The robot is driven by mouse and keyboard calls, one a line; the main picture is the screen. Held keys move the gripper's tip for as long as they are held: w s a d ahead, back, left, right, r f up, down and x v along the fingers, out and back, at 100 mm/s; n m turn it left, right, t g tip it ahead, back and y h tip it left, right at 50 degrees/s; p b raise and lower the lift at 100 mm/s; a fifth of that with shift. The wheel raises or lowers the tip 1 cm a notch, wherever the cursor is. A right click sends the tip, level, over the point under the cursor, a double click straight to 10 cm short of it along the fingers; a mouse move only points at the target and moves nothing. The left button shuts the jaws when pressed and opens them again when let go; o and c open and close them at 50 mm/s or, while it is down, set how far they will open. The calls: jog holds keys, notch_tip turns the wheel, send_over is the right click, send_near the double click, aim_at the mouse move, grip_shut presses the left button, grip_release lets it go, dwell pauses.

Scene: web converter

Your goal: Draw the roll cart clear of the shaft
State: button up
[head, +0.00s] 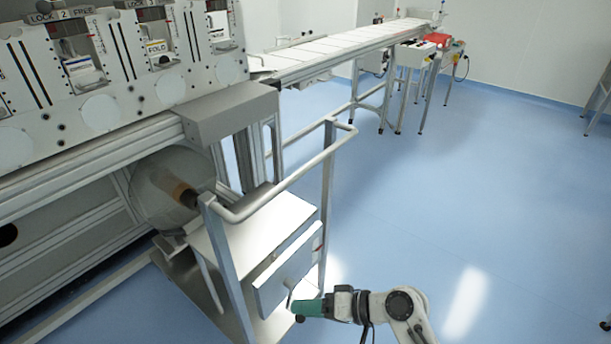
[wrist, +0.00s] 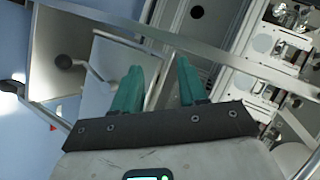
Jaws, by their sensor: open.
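The roll cart stands at the machine's side in the head view, with a grey tubular handle (head: 290,178), upright posts, a pale deck (head: 265,218) and a white panel (head: 285,268) low on its near side. A bent lever sticks out of the panel; it also shows in the wrist view (wrist: 96,70). A brown core, likely on the shaft (head: 178,190), sits in front of a round pale disc (head: 165,175), its end close to the cart's near post. My gripper (head: 300,308) is open and empty, beside the panel's lower right. Its green fingers show apart in the wrist view (wrist: 160,68).
The machine frame (head: 80,160) and a grey block (head: 225,112) bound the cart on the left. A conveyor (head: 340,45) runs off behind, with a small control stand (head: 412,52). The blue floor (head: 450,190) right of the cart is clear.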

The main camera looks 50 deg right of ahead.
jog(key=w+d+r+m+t+h+p, duration=0.1)
jog(key=d+r+m+t+p, duration=0.2)
jog(key=r, duration=0.4)
jog(key=w+d+r+m+t+h+p, duration=0.1)
jog(key=d+r+p, duration=0.25)
jog(key=r, duration=0.35)
jog(key=m+t+h+p, duration=0.3)
jog(key=m+t+p, duration=0.1)
jog(key=m+p, duration=0.15)
send_near(311, 162)
jog(key=w, duration=0.2)
jog(key=w+p, duration=0.1)
jog(key=w, duration=0.1)
jog(key=w+p, duration=0.1)
jog(key=w, duration=0.2)
jog(key=w+r+p, duration=0.1)
jog(key=w, duration=0.2)
jog(key=shift+w+d+r, duration=0.1)
jog(key=shift+w, duration=0.8)
grip_shut()
